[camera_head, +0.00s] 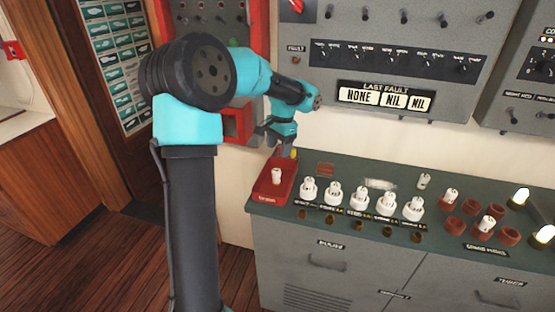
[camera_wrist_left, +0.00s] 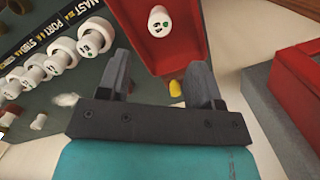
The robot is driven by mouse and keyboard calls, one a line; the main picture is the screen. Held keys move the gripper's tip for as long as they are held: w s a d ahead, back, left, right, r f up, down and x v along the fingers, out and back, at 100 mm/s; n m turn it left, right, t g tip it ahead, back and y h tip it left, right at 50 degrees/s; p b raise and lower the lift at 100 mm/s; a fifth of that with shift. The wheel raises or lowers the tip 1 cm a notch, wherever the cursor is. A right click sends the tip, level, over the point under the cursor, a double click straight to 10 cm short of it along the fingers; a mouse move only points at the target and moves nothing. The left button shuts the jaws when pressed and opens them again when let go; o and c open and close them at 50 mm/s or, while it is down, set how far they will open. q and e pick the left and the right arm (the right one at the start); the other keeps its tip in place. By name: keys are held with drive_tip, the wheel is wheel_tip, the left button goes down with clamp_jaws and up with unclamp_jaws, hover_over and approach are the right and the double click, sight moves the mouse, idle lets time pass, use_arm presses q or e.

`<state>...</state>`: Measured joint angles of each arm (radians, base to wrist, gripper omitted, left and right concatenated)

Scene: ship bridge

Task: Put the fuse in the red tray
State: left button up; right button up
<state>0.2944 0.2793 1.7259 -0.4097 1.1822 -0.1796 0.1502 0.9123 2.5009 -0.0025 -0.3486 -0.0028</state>
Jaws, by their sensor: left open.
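The red tray (camera_head: 266,194) sits at the left end of the green counter. A white fuse (camera_head: 277,175) stands in it, and in the left wrist view the fuse (camera_wrist_left: 160,20) shows its marked end, inside the walls of the red tray (camera_wrist_left: 136,38). My left gripper (camera_head: 281,146) is over the back end of the tray. In the left wrist view its fingers (camera_wrist_left: 160,74) are apart with nothing held between them, and the fuse lies beyond the fingertips, clear of them. My right gripper is not in view.
A row of white fuse holders (camera_head: 334,193) stands right of the tray. Another white fuse (camera_head: 424,181) stands farther right, near brown-red sockets (camera_head: 470,207), some filled. A yellow item (camera_wrist_left: 175,88) shows by the tray's end. The grey panel (camera_head: 400,60) rises behind the counter.

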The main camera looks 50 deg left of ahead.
use_arm(q)
wheel_tip(320, 180, up, 2)
drive_tip(key=shift+w+r, duration=0.1)
drive_tip(key=shift+r, duration=0.05)
idle(0.5)
